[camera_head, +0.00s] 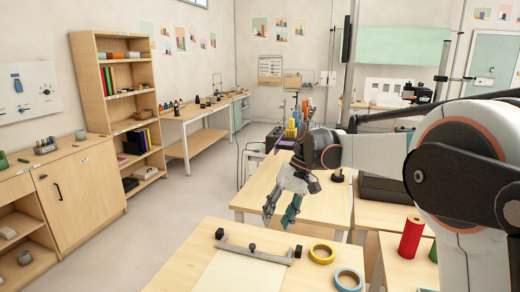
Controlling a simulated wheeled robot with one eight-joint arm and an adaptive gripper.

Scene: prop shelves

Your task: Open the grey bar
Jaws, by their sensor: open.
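The grey bar (256,254) lies across a pale sheet (238,275) on the near wooden table, at the bottom middle of the view. It has a dark knob or block near each end, and its left end has a raised grey piece. My gripper (278,221) is above and slightly beyond the bar, over the table's far edge, pointing down. Its two fingers are apart with nothing between them. It does not appear to touch the bar. The sheet's lower part is cut off by the frame.
A yellow tape roll (322,254) and a blue tape roll (348,281) lie right of the bar. A red cylinder (411,237) stands farther right. Another wooden table (262,190) stands behind. The floor (180,215) at left is clear.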

